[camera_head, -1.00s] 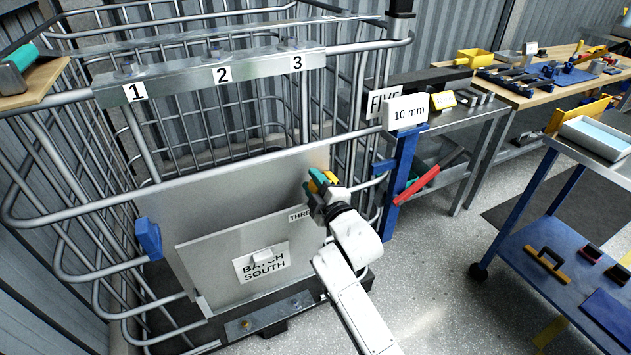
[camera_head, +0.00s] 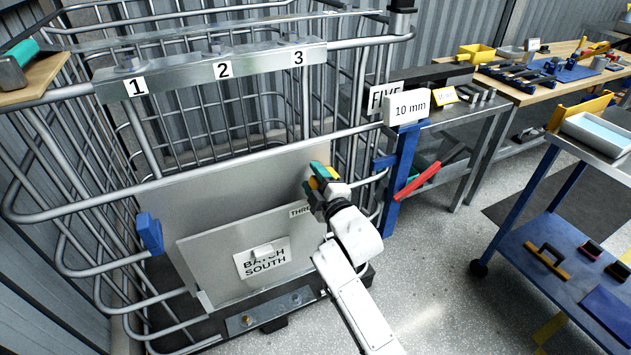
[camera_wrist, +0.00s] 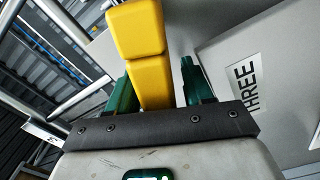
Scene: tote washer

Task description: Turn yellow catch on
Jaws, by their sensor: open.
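The yellow catch (camera_wrist: 140,50) shows large in the wrist view, reaching down between the two green fingers of my gripper (camera_wrist: 152,88). The left finger is close beside it or touching; a gap shows between the catch and the right finger. In the head view the catch (camera_head: 322,183) is a small yellow piece at the upper right of the grey panel, partly hidden by my gripper (camera_head: 314,180). My gripper is open around the catch. Where the catch joins its mount is hard to make out.
The grey panel (camera_head: 240,170) stands in a wire cage, with a flap marked BATCH SOUTH (camera_head: 220,245) and a THREE label (camera_wrist: 245,85). A blue catch (camera_head: 149,235) sits at left. A blue post with a red handle (camera_head: 418,181) stands close right of my arm.

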